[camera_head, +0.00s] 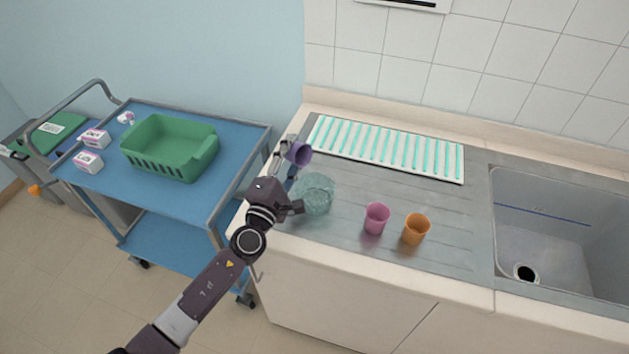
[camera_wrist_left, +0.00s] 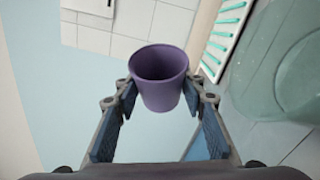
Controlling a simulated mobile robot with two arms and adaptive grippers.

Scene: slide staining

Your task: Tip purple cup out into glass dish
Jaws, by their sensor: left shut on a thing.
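The purple cup (camera_head: 299,154) is held in my left gripper (camera_head: 288,160), above the left end of the counter. In the left wrist view the cup (camera_wrist_left: 159,78) sits between the two fingers of the left gripper (camera_wrist_left: 158,98), with its open mouth showing. In the head view the cup is tilted, its mouth towards the right. The clear glass dish (camera_head: 316,194) stands on the counter just below and right of the cup. The dish also shows at the right of the left wrist view (camera_wrist_left: 290,75). The cup's contents cannot be made out. My right gripper is out of view.
A pink cup (camera_head: 376,218) and an orange cup (camera_head: 416,229) stand right of the dish. A white rack with green strips (camera_head: 390,147) lies behind. The sink (camera_head: 560,235) is at the right. A blue cart (camera_head: 190,199) with a green basket (camera_head: 170,147) stands left.

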